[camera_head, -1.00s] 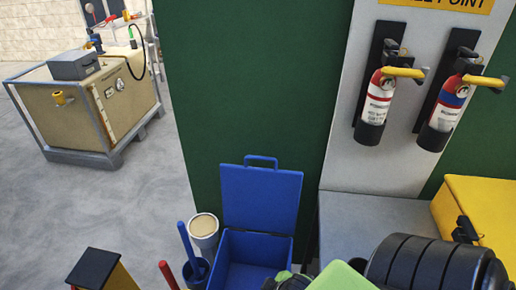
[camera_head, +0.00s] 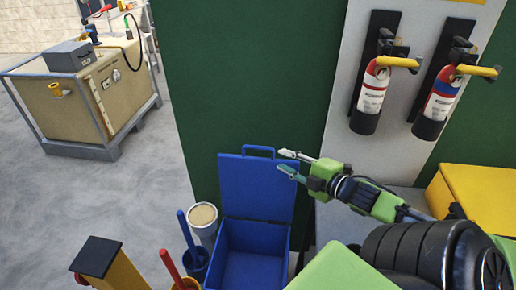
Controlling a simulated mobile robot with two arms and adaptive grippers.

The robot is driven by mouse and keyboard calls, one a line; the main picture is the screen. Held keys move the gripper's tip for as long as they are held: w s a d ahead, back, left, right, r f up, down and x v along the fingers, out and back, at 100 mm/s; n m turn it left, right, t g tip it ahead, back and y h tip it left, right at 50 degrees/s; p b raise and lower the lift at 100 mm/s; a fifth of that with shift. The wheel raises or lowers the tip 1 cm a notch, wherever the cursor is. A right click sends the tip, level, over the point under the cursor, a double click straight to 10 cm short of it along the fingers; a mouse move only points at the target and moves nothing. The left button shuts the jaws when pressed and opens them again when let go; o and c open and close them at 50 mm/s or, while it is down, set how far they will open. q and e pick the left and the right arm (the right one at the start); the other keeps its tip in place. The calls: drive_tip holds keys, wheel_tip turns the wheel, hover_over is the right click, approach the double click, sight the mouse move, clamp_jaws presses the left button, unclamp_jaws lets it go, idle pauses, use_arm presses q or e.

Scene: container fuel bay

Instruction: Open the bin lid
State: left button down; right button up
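The blue bin (camera_head: 248,268) stands against the green wall with its opening facing up, and its inside looks empty. Its blue lid (camera_head: 257,186) stands raised and upright at the back, with a loop handle on its top edge. My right gripper (camera_head: 284,163) points left at the lid's upper right part, in front of it or beside it. Its two fingers are spread with nothing between them. I cannot tell whether a fingertip touches the lid. My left gripper is not in view.
A cream-topped bucket (camera_head: 203,216) and blue and red handled tools stand left of the bin. A yellow post with a black top (camera_head: 97,257) is at front left. Two fire extinguishers (camera_head: 372,92) hang on the wall panel. A yellow box (camera_head: 480,200) is at right.

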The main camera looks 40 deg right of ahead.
sight(260, 149)
drive_tip(key=x, duration=1.3)
drive_tip(key=shift+w+f, duration=0.15)
drive_tip(key=shift+w, duration=0.1)
clamp_jaws()
